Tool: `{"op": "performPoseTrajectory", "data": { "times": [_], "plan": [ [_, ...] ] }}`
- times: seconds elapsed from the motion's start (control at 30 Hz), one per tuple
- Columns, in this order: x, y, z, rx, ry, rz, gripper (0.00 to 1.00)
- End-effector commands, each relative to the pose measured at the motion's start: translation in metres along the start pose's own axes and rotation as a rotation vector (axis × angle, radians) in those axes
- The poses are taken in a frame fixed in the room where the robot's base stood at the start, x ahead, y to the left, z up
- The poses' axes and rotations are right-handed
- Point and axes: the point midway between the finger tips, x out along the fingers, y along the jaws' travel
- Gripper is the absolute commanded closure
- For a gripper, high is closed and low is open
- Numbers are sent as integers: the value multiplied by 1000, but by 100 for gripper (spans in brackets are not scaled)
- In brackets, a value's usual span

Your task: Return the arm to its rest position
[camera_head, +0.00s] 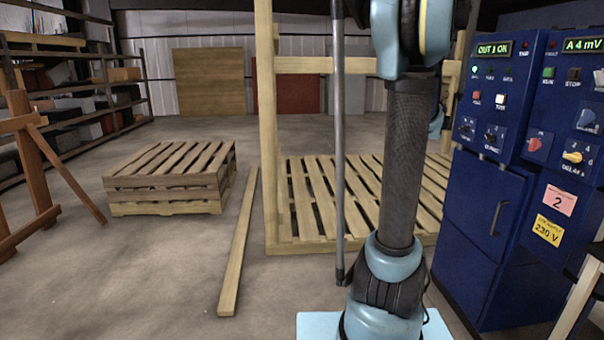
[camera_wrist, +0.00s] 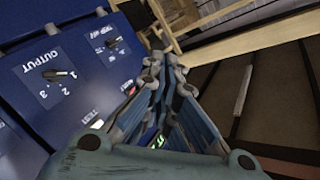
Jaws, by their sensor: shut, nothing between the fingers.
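My gripper (camera_wrist: 165,65) shows in the wrist view with its two fingers drawn together and nothing between them. It is apart from the blue control panel (camera_wrist: 75,75), whose dark knob marked OUTPUT (camera_wrist: 60,75) lies to the left of the fingers. In the head view my arm (camera_head: 400,160) rises from its light blue base at the lower middle, up past the top edge. It stands left of the blue control cabinets (camera_head: 485,210). I cannot make out the fingers in the head view.
A wooden frame on a slatted pallet (camera_head: 300,245) stands behind my arm. A grey pole (camera_head: 338,150) is just left of it. A low pallet stack (camera_head: 170,200) and a loose plank (camera_head: 240,240) lie left. A table corner (camera_head: 590,270) is at right.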

Motion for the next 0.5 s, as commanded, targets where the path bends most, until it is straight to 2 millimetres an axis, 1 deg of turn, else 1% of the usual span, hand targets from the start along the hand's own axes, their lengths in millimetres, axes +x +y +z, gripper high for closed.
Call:
{"op": "performPoseTrajectory", "data": {
  "times": [0.03,0.1,0.17,0.23,0.27,0.3,0.37,0.4,0.47,0.5],
  "plan": [
    [-16,-3,20,-32,-52,10,100],
    [-38,-4,48,-86,-129,28,100],
    [-57,-3,71,-132,-194,42,100],
    [-81,-1,97,-187,-271,56,100],
    [-92,1,108,-212,-303,62,100],
    [-107,4,123,-245,-346,69,100],
    [-129,9,144,-294,-411,78,100],
    [-144,13,158,-327,-454,83,100],
    [-167,20,178,-379,-519,89,100],
    [-183,26,191,-414,-561,93,100]
  ]
}}
